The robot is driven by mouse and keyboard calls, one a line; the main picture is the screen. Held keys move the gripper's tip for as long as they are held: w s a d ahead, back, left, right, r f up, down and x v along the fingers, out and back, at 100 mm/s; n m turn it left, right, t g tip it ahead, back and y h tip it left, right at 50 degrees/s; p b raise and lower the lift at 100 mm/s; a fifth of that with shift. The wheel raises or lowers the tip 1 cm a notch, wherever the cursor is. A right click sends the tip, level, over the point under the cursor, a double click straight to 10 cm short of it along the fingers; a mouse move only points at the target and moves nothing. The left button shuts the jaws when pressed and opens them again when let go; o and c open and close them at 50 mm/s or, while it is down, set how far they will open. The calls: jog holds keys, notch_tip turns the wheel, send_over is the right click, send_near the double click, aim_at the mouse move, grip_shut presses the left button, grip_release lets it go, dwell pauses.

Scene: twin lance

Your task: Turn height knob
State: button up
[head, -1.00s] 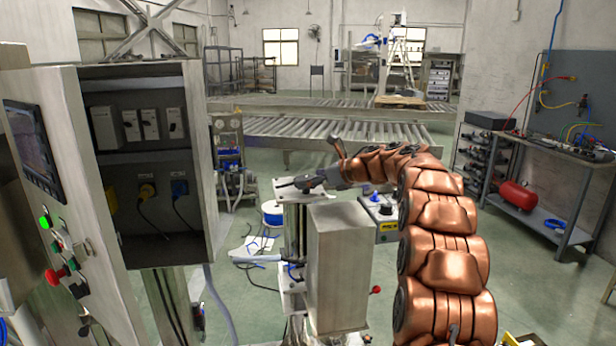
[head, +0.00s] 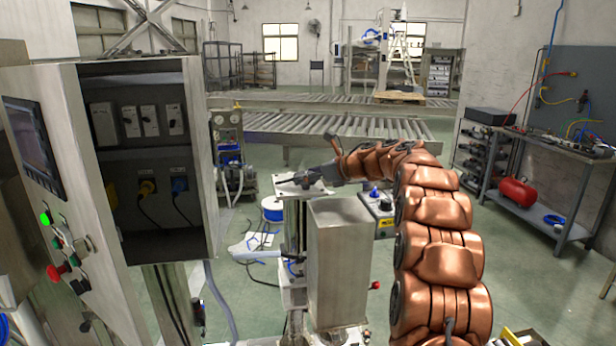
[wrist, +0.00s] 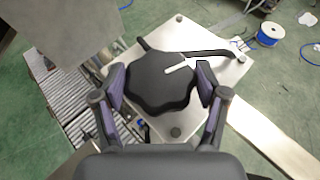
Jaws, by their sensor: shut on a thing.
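The height knob (wrist: 160,84) is a black lobed hand knob with a white pointer line, seen from above in the wrist view. It sits over a square metal plate (wrist: 222,68) with bolts at its corners. My gripper (wrist: 160,86) has one finger pad on each side of the knob, both pressed against its rim. In the head view my gripper (head: 308,177) is at the top of the metal column, and the knob is too small to make out there. The pointer line points to the upper right in the wrist view.
A tall metal box (head: 338,262) stands just in front of the column. An open electrical cabinet (head: 150,150) is on the left. A grey control box with a blue knob (head: 378,207) is to the right. A blue cable spool (wrist: 270,33) lies on the floor.

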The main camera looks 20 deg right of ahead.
jog(key=shift+d+f+h+b, duration=0.1)
jog(key=shift+f+h+b, duration=0.15)
jog(key=shift+b, duration=0.7)
jog(key=m+h+b, duration=0.1)
jog(key=b, duration=0.2)
jog(key=shift+t, duration=0.3)
jog(key=shift+m+h+b, duration=0.25)
jog(key=shift+m+b, duration=0.15)
jog(key=shift+s+r+m+t+h+b, duration=0.1)
jog(key=shift+r+m+t+h+b, duration=0.15)
jog(key=shift+m+h+b, duration=0.2)
jog(key=shift+f+m+t+h, duration=0.1)
jog(key=shift+m+t+h, duration=0.15)
jog(key=shift+m+h, duration=0.1)
jog(key=shift+a+r+m+h, duration=0.1)
jog(key=shift+a+m+h, duration=0.05)
jog(key=shift+m+h, duration=0.35)
jog(key=shift+a+r+m+h, duration=0.1)
jog(key=shift+m+h, duration=0.2)
jog(key=shift+h, duration=0.3)
jog(key=shift+a+r+m+t+h+p, duration=0.15)
jog(key=shift+m+t+h+p, duration=0.15)
jog(key=shift+m+h+p, duration=0.4)
jog(key=m+h+p, duration=0.2)
jog(key=p, duration=0.1)
jog(key=shift+p, duration=0.4)
jog(key=shift+a+m+g+h+p, duration=0.1)
jog(key=shift+m+g+h+p, duration=0.3)
jog(key=shift+m+h+p, duration=1.8)
